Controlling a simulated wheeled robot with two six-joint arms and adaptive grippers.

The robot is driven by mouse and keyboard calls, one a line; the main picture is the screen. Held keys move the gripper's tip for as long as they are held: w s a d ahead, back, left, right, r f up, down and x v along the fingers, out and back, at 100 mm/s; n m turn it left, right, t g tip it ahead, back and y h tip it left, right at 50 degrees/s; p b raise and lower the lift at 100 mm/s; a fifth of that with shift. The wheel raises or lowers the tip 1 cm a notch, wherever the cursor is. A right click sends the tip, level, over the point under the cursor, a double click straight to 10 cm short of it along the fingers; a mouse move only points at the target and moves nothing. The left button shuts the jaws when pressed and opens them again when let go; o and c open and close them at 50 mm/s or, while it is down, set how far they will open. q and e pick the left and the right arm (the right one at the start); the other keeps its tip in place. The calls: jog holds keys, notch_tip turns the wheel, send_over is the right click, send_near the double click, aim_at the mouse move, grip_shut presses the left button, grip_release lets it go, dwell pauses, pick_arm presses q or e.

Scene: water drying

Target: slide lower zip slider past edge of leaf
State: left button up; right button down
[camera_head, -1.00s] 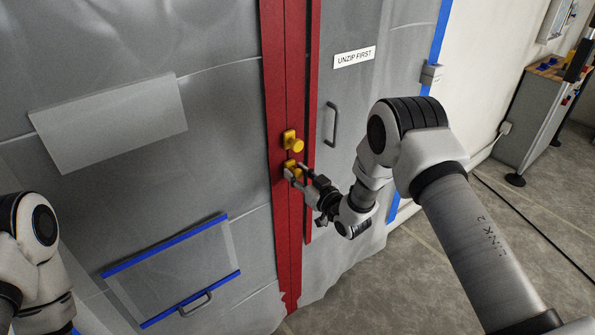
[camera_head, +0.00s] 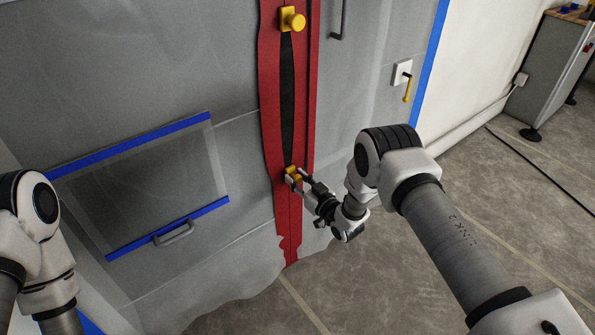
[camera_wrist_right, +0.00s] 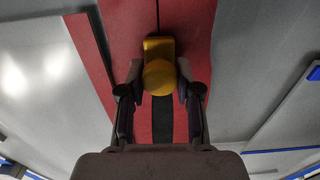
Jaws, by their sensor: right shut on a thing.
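The lower zip slider (camera_head: 293,172) is yellow and sits on the red zip strip (camera_head: 268,110). My right gripper (camera_head: 296,179) is shut on it. In the right wrist view, the slider's round knob (camera_wrist_right: 159,77) sits between the two fingers (camera_wrist_right: 160,84). The upper slider (camera_head: 291,19) is yellow and sits near the top of the head view. A dark open gap (camera_head: 288,95) runs between the two sliders. Below the lower slider the zip looks closed down to the strip's ragged bottom end (camera_head: 291,258). My left arm shows at the left, but its gripper is out of view.
Grey sheeting (camera_head: 160,60) hangs on both sides of the strip. A blue-taped panel (camera_head: 145,185) with a handle (camera_head: 174,234) is at left. A wall box with a yellow lever (camera_head: 407,88) is at right. The floor (camera_head: 370,290) below is clear.

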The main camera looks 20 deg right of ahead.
pick_arm(q)
notch_tip(320, 180, down, 6)
jog(key=b, duration=0.4)
jog(key=shift+r, duration=0.15)
pick_arm(e)
notch_tip(320, 180, down, 8)
jog(key=shift+f, duration=0.15)
jog(key=c, duration=0.8)
grip_release()
jog(key=v, duration=1.2)
